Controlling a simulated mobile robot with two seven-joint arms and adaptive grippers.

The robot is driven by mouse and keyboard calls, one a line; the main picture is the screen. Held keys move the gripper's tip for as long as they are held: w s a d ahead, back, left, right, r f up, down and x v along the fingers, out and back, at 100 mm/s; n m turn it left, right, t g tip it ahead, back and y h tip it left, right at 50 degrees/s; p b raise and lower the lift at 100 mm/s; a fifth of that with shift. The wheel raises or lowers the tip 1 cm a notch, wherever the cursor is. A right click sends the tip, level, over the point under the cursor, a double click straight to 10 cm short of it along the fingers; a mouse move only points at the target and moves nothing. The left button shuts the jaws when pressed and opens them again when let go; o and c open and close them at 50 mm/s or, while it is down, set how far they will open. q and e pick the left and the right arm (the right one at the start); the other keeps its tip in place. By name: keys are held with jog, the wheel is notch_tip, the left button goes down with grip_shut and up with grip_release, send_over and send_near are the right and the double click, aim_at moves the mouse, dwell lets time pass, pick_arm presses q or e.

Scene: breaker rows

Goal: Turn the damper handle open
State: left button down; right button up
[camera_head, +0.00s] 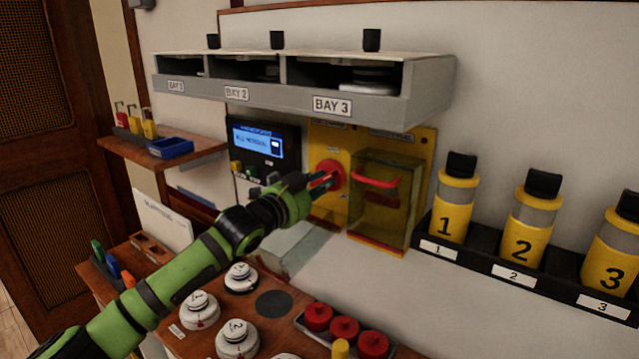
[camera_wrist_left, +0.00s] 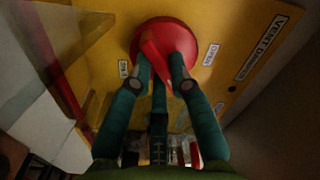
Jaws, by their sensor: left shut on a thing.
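The damper handle (camera_head: 331,173) is a red round knob with a raised bar, on a yellow wall panel (camera_head: 419,150). In the left wrist view the knob (camera_wrist_left: 150,32) sits on the panel with its red bar between my fingers. A label reading OPEN (camera_wrist_left: 211,54) is right of the knob and another small label (camera_wrist_left: 123,68) is left of it. A sign reading VENT DAMPER (camera_wrist_left: 262,46) is farther right. My left gripper (camera_head: 318,181) is shut on the bar; the fingers hide part of it. My right gripper is not in view.
A clear box with a red bar handle (camera_head: 376,181) sticks out just right of the knob. A dark display unit (camera_head: 262,142) is on the left. The grey bay shelf (camera_head: 420,108) overhangs above. Numbered yellow bottles (camera_head: 525,220) stand right. Round detectors and red caps are on the bench below.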

pick_arm(q)
jog(key=c, duration=1.1)
grip_release()
jog(key=shift+c, duration=0.2)
jog(key=v, duration=1.2)
